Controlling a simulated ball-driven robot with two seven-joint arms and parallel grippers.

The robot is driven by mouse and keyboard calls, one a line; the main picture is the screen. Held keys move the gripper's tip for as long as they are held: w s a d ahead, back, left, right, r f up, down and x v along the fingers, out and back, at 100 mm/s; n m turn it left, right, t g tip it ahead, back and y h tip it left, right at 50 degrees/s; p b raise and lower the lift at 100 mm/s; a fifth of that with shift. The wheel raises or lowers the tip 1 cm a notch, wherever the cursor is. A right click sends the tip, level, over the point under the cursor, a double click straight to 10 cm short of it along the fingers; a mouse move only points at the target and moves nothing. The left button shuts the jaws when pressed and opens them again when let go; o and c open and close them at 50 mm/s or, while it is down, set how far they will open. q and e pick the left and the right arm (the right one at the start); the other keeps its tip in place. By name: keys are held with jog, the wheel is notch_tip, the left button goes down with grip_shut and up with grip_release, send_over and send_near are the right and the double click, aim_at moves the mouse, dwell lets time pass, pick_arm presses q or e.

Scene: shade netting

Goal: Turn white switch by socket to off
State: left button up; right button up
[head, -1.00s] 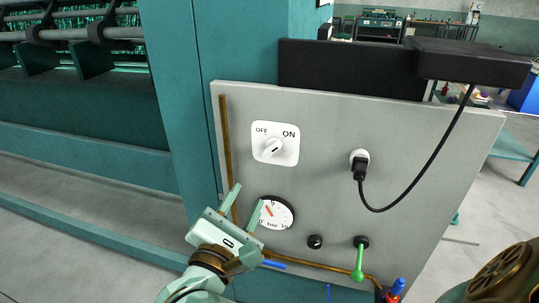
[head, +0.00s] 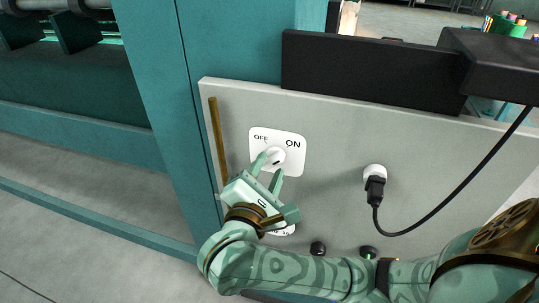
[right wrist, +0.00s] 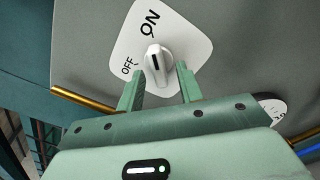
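The white switch (head: 277,150) is a square plate on the grey panel, marked OFF at upper left and ON at upper right. Its round white knob (right wrist: 156,66) has a raised grip with a black mark; in the right wrist view the grip runs toward the ON lettering. My right gripper (head: 270,168) is open at the lower part of the plate. In the right wrist view its fingertips (right wrist: 159,76) lie on either side of the knob's lower end, with gaps showing. Contact cannot be told. The socket (head: 375,174) holds a black plug, right of the switch. My left gripper is out of view.
A black cable hangs from the plug (head: 375,190) up to a black box (head: 490,60) at upper right. A brown pipe (head: 217,140) runs left of the switch. The gauge (right wrist: 272,106) below is mostly hidden by my gripper. Black knobs (head: 318,248) sit lower.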

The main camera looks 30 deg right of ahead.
grip_shut()
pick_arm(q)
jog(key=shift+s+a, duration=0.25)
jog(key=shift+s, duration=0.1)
